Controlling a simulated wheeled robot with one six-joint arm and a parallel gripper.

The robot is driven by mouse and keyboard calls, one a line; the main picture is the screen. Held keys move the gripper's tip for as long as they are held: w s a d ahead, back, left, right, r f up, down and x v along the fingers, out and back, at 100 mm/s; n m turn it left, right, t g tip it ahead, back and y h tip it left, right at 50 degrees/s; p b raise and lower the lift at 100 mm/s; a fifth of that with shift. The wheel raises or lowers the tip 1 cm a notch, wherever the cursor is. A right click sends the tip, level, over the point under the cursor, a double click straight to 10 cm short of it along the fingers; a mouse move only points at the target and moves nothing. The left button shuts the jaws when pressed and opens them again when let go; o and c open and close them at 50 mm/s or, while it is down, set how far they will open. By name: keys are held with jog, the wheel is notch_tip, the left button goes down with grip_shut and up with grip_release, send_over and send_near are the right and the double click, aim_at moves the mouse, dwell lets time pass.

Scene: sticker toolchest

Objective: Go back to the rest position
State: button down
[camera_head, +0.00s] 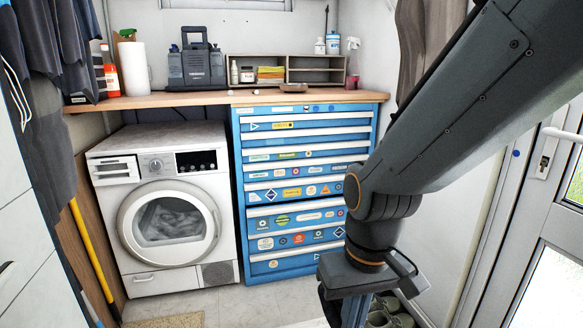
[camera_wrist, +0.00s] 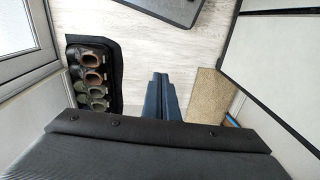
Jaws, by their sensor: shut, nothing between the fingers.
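My gripper (camera_wrist: 160,78) shows in the wrist view as two dark blue fingers side by side, shut and empty, over the pale floor. In the head view my arm comes in from the upper right, bends at the middle right, and the gripper points down at the bottom edge, partly cut off. The blue tool chest (camera_head: 237,190) with stickered drawers stands behind and left of my arm. Its drawers look shut. My arm hides part of its right side.
A white washing machine (camera_head: 133,222) stands left of the chest. A wooden worktop (camera_head: 190,100) runs above both, with bottles and a caddy. Shoes on a black rack (camera_wrist: 115,100) lie beside my gripper. A glazed door (camera_head: 557,245) is at right. A tan mat (camera_wrist: 207,96) lies on the floor.

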jog(key=s+d+r+m+p, duration=0.2)
jog(key=d+r+p, duration=0.7)
jog(key=r+p, duration=0.2)
jog(key=p, duration=0.2)
jog(key=shift+s+d+r+m+h+p, duration=0.2)
jog(key=shift+r+m+h+p, duration=0.1)
jog(key=shift+m+p, duration=0.1)
jog(key=shift+w+f, duration=0.1)
